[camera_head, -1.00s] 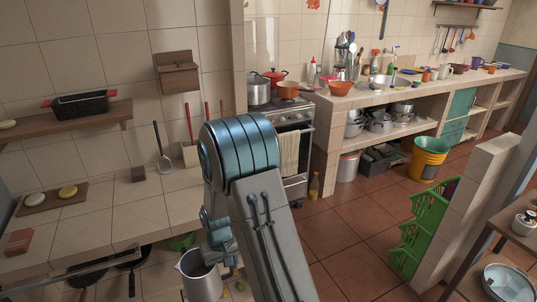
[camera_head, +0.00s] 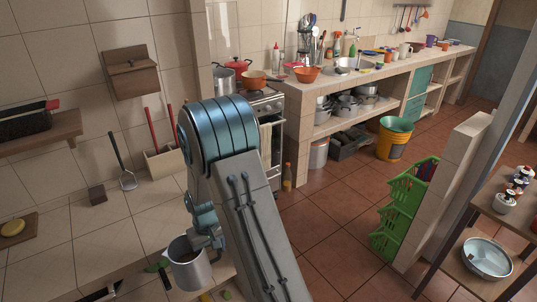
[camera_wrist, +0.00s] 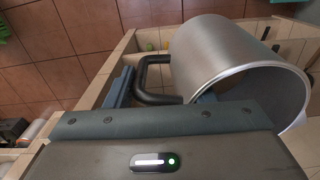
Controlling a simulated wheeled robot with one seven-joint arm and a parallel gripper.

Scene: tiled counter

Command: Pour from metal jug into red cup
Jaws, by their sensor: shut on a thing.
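The metal jug (camera_head: 190,274) is a grey cylinder at the lower middle of the head view, beside the near counter's front edge. It fills the upper right of the wrist view (camera_wrist: 205,58), its round mouth facing the lower right. My gripper (camera_head: 213,240) is shut on the jug's dark handle, which shows between its blue fingers in the wrist view (camera_wrist: 157,97). The jug's contents cannot be made out. Several small coloured cups (camera_head: 404,50) stand on the far counter; they are too small to tell which is the red cup.
A stove (camera_head: 262,104) with pots stands beyond my arm. The far tiled counter (camera_head: 340,84) holds an orange bowl (camera_head: 307,74), bottles and a sink. A yellow bucket (camera_head: 394,139) and green crates (camera_head: 404,205) stand on the floor at right. Open floor (camera_head: 335,215) lies between.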

